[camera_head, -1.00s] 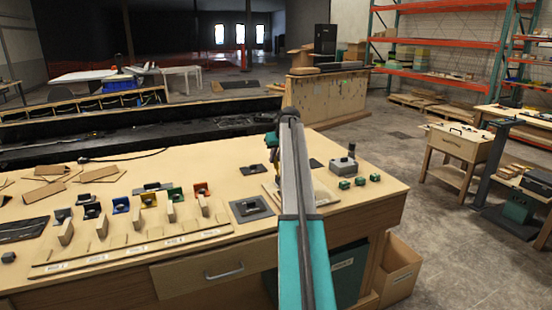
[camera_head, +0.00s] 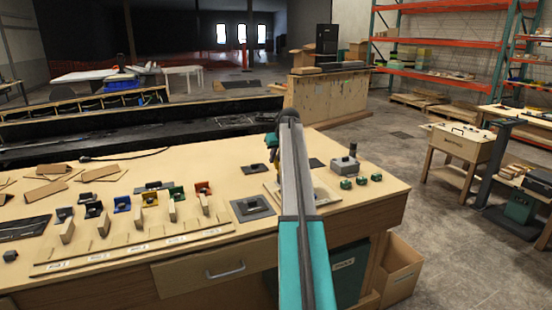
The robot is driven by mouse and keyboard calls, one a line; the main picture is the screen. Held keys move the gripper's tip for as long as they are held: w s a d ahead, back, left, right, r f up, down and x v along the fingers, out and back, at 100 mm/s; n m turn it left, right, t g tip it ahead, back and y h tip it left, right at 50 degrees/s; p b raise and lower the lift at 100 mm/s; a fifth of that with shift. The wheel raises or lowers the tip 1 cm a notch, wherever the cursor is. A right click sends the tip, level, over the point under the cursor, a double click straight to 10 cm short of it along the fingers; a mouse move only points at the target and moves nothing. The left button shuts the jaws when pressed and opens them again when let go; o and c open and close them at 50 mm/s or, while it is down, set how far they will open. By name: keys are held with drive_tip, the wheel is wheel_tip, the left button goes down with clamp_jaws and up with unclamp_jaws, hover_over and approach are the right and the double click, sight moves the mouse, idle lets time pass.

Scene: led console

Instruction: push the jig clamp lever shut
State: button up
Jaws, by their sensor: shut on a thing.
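My arm crosses the middle of the camera_head view and hides much of the work spot behind it. My gripper (camera_head: 273,155) shows only as a small dark and yellowish shape at the far end, pointing down over the bench. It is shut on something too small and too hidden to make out. A pale square plate (camera_head: 277,194), probably the jig's base, lies on the bench just below it, partly behind my arm. The clamp lever cannot be told apart from the gripper and arm, so its angle is unclear.
Left of the arm lie a dark square plate (camera_head: 252,208) and a row of coloured blocks, with an orange one (camera_head: 203,188) at its right end. Right of it stand a grey box with a knob (camera_head: 345,166) and small green blocks (camera_head: 361,179). The bench's front right is clear.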

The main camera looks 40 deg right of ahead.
drive_tip(key=shift+w+d+f, duration=0.15)
drive_tip(key=shift+w+f, duration=0.25)
drive_tip(key=shift+f, duration=0.2)
